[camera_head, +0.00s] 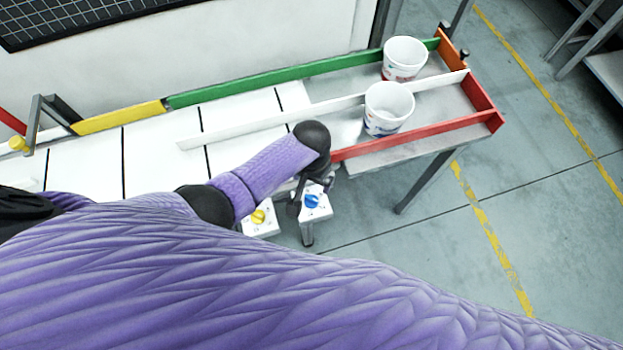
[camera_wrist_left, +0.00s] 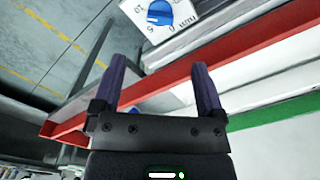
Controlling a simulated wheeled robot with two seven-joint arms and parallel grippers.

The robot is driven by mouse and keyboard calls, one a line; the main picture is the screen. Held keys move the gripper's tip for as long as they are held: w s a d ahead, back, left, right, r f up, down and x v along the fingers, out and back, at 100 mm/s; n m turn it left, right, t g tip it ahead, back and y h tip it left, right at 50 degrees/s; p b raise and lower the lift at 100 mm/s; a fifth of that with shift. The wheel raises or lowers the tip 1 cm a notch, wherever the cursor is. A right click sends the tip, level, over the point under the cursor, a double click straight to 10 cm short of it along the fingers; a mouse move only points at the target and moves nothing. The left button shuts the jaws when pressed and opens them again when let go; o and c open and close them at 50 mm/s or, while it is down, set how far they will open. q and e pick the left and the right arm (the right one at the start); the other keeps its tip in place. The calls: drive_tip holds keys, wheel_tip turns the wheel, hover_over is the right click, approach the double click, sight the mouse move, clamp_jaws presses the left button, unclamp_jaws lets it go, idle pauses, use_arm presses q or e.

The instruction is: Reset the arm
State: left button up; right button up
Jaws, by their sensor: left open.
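My left arm reaches over the front side of the table, with my left gripper (camera_head: 318,172) at its end by the red front rail (camera_head: 415,137). The gripper is mostly hidden behind my wrist in the head view. In the left wrist view my left gripper (camera_wrist_left: 161,77) has its two fingers spread apart, with nothing held between them. A white box with a blue knob (camera_head: 312,201) is close below it; this knob (camera_wrist_left: 158,12) also shows at the top of the left wrist view. My right gripper is not in view.
Two white cups (camera_head: 404,58) (camera_head: 388,108) stand in separate lanes at the table's right end. A white box with a yellow knob (camera_head: 258,216) is beside the blue-knob box. A green rail (camera_head: 270,78) runs along the back. Open floor (camera_head: 540,200) is at the right.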

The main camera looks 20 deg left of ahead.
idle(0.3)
use_arm(q)
drive_tip(key=s+a+r+t, duration=0.2)
drive_tip(key=s+a+r, duration=0.1)
drive_tip(key=s+r, duration=0.35)
drive_tip(key=s+a+r+t, duration=0.1)
drive_tip(key=s+a+r, duration=0.1)
drive_tip(key=s+r, duration=0.45)
drive_tip(key=s+a+f+g+b, duration=0.15)
drive_tip(key=f+b, duration=0.25)
drive_tip(key=f, duration=1)
drive_tip(key=s+d+f+b, duration=0.1)
drive_tip(key=s+f+b, duration=0.3)
drive_tip(key=f, duration=1)
drive_tip(key=s+a+f+b, duration=0.3)
drive_tip(key=s+f+b, duration=0.2)
drive_tip(key=s+f, duration=0.6)
wheel_tip(320, 180, down, 4)
drive_tip(key=shift+s+r+m+g+b, duration=0.15)
drive_tip(key=shift+s+m+g+b, duration=0.2)
drive_tip(key=shift+m+g+b, duration=0.1)
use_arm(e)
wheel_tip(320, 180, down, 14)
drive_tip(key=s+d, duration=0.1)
